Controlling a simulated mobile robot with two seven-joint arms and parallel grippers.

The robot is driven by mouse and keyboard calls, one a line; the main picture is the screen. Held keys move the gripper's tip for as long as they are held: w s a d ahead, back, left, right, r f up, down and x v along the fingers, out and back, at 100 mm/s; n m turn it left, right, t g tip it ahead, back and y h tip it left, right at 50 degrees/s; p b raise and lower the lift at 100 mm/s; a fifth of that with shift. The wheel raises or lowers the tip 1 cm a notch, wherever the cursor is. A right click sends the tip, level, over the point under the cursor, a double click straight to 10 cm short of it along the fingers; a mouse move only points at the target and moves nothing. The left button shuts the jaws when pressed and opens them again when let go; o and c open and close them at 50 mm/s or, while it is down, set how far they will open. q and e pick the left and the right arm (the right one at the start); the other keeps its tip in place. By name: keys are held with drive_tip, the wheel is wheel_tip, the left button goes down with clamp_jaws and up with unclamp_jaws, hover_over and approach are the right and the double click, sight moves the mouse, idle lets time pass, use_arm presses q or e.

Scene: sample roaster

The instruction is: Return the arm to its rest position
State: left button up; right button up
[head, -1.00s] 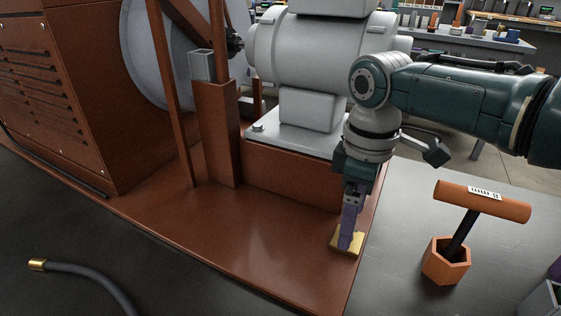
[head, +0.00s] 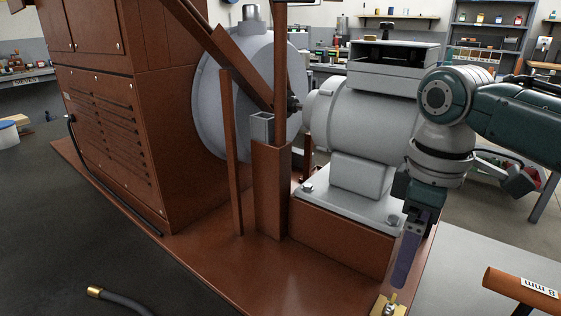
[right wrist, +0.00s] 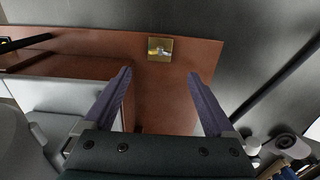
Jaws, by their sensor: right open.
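My right gripper (head: 402,282) hangs from the right arm in the head view, its purple fingers pointing down. In the right wrist view its two fingers (right wrist: 158,74) are spread apart with nothing between them. A small brass block (head: 388,307) with a fitting on top sits on the brown base plate (head: 225,270), just below the fingertips in the head view. The block also shows beyond the fingertips in the right wrist view (right wrist: 160,49), apart from them. My left gripper is not in view.
The grey motor (head: 365,115) stands on the base close to my right arm. An orange T-handled tool marked 8 mm (head: 520,290) is at the lower right. A hose with a brass end (head: 95,292) lies at lower left. Shelves (head: 487,35) stand far behind.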

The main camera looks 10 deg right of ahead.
drive_tip(key=s+a+r+m+t+y+p, duration=0.1)
drive_tip(key=s+a+r+p, duration=0.8)
drive_tip(key=p, duration=0.4)
drive_tip(key=s+d+r+m+t+p, duration=0.3)
drive_tip(key=s+r+m+p, duration=0.2)
drive_tip(key=s+r+p, duration=0.65)
wheel_tip(320, 180, up, 40)
drive_tip(key=p, duration=3.5)
drive_tip(key=shift+s+a+h, duration=0.2)
drive_tip(key=shift+s+h, duration=0.15)
drive_tip(key=shift+h, duration=0.05)
drive_tip(key=shift+d, duration=0.1)
